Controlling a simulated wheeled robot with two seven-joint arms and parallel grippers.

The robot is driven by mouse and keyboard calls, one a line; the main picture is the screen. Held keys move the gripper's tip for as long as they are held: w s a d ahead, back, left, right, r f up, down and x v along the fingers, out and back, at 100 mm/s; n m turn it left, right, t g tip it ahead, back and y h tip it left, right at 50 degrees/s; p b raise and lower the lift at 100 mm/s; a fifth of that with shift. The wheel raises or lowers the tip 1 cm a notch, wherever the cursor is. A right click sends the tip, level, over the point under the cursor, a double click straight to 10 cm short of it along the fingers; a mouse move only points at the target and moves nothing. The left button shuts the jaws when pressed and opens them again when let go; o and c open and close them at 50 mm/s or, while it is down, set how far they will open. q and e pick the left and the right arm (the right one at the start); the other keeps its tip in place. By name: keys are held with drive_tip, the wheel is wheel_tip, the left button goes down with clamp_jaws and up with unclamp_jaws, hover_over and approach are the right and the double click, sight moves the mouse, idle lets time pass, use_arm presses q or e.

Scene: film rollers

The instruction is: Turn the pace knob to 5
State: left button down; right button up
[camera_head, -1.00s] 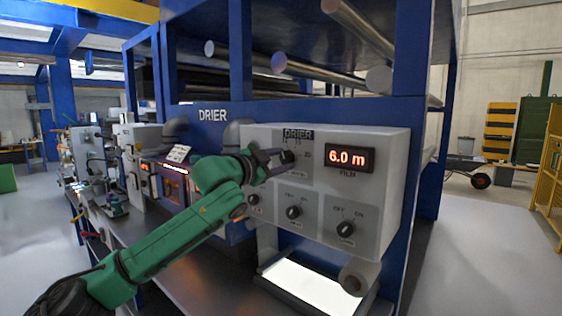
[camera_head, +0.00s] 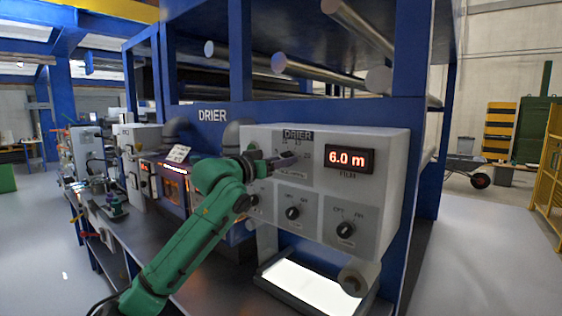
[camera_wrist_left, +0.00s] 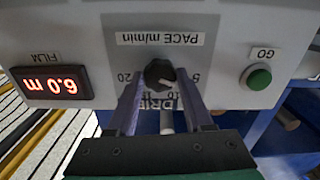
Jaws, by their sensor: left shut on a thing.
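Around the knob I read 20 on the left and 5 on the right in that picture; the other figures are partly covered. I cannot tell surely where its pointer stands. My left gripper (camera_wrist_left: 158,78) is shut on the knob, one finger on each side. In the head view my left gripper (camera_head: 288,161) reaches the drier panel and hides the knob. My right gripper is not in view.
The grey drier panel (camera_head: 388,185) carries a red 6.0 m FILM display (camera_head: 349,158) and OFF/ON knobs (camera_head: 292,213) and (camera_head: 345,230) below. A green GO button (camera_wrist_left: 259,77) sits beside the pace label. A bright lit plate (camera_head: 310,290) lies under the panel.

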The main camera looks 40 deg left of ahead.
use_arm(q)
drive_tip(key=shift+f+n, duration=0.2)
drive_tip(key=shift+n, duration=0.4)
drive_tip(key=shift+c, duration=1.5)
unclamp_jaws()
drive_tip(key=shift+r, duration=0.1)
drive_tip(key=s+b, duration=0.8)
drive_tip(key=s, duration=0.6)
drive_tip(key=shift+s+d, duration=0.15)
drive_tip(key=shift+s, duration=0.1)
